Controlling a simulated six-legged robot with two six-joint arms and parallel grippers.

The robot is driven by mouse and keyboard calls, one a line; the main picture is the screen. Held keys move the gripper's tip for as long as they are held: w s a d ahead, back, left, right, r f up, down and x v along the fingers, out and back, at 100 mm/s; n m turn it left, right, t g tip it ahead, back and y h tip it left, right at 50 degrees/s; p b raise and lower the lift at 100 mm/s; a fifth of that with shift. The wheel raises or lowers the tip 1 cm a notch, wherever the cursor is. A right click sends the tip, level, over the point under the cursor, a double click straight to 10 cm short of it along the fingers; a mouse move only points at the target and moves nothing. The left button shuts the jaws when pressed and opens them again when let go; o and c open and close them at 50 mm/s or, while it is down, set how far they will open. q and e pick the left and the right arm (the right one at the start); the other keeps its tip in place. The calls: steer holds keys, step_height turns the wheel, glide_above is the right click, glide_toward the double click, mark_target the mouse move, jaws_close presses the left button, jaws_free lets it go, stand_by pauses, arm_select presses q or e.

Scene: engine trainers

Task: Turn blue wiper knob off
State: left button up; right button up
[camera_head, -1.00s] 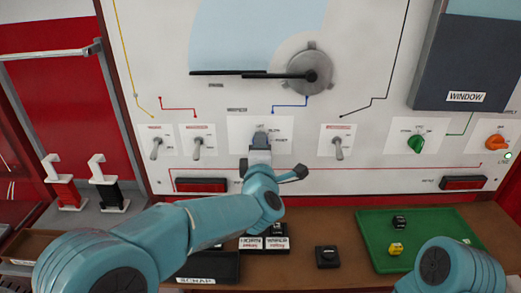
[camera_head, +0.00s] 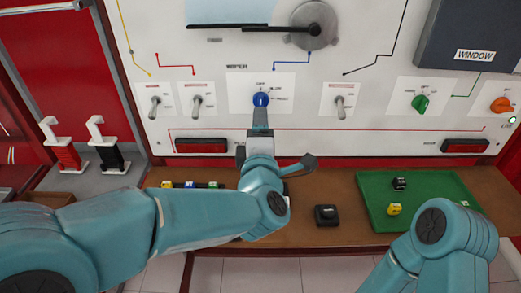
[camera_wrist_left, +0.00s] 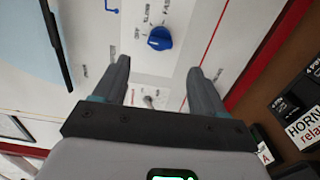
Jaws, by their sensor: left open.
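The blue wiper knob (camera_head: 261,99) sits on its white plate on the wall panel, with OFF marked above it and SLOW and FAST to its right in the head view. In the left wrist view the knob (camera_wrist_left: 159,39) lies ahead of the jaws, with the OFF label at its left. A small white mark shows on the knob, but its exact setting is hard to read. My left gripper (camera_wrist_left: 159,65) is open and empty, its fingers apart on either side below the knob, not touching it. In the head view it (camera_head: 260,118) is just below the knob. My right gripper is out of view.
Toggle switches (camera_head: 155,103) and (camera_head: 340,104) flank the wiper plate. A green knob (camera_head: 420,103) and an orange knob (camera_head: 502,104) are farther right. A green tray (camera_head: 462,220) and a black block (camera_head: 327,215) are on the brown bench below.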

arm_select(q)
steer(key=s, duration=0.6)
steer(key=shift+s, duration=0.1)
stand_by(0.3)
